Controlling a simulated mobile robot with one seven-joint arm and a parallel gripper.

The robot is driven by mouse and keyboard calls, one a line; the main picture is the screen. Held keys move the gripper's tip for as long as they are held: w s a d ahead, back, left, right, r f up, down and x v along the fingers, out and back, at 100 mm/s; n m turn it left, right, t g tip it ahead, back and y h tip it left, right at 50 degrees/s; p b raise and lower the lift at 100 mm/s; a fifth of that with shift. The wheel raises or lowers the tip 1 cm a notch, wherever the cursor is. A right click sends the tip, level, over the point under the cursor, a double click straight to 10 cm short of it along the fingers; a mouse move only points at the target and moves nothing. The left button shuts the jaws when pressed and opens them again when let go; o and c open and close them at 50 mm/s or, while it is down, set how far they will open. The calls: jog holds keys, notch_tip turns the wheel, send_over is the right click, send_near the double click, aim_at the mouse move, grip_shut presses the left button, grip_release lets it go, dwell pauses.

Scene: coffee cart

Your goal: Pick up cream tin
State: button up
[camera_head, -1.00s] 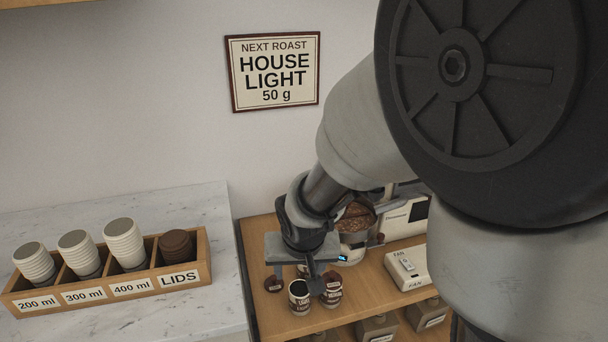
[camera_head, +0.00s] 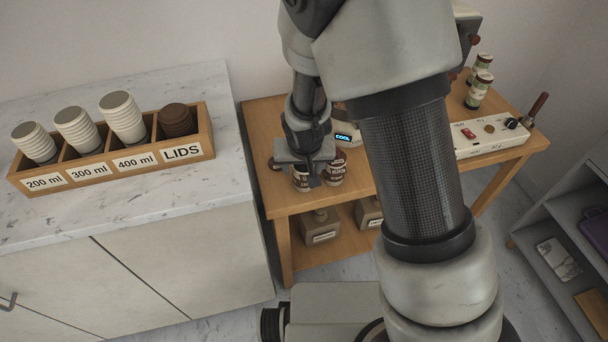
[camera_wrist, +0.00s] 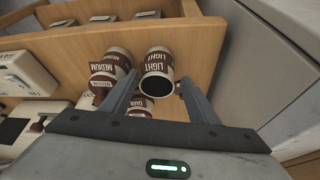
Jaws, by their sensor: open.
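My gripper (camera_wrist: 158,80) is open, with one finger on each side of this tin in the wrist view. I cannot tell whether the fingers touch it. In the head view the same tin (camera_head: 300,184) shows just below my gripper (camera_head: 310,172), which partly hides it. A tin lettered MEDIUM (camera_wrist: 108,68) is close beside the left finger. A tin that seems lettered DARK (camera_wrist: 140,107) is partly hidden behind that finger.
The table (camera_head: 290,204) has a lower shelf with grey canisters (camera_head: 320,226). Left is a marble counter (camera_head: 190,195) with a wooden cup and lid box (camera_head: 110,158). Green-and-cream jars (camera_head: 478,88) and a white control panel (camera_head: 488,134) are at the table's right.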

aim_at(304, 171)
jog(key=x, duration=0.5)
jog(key=shift+w+d+b, duration=0.15)
jog(key=shift+b, duration=0.25)
jog(key=shift+r, duration=0.1)
jog(key=c, duration=1)
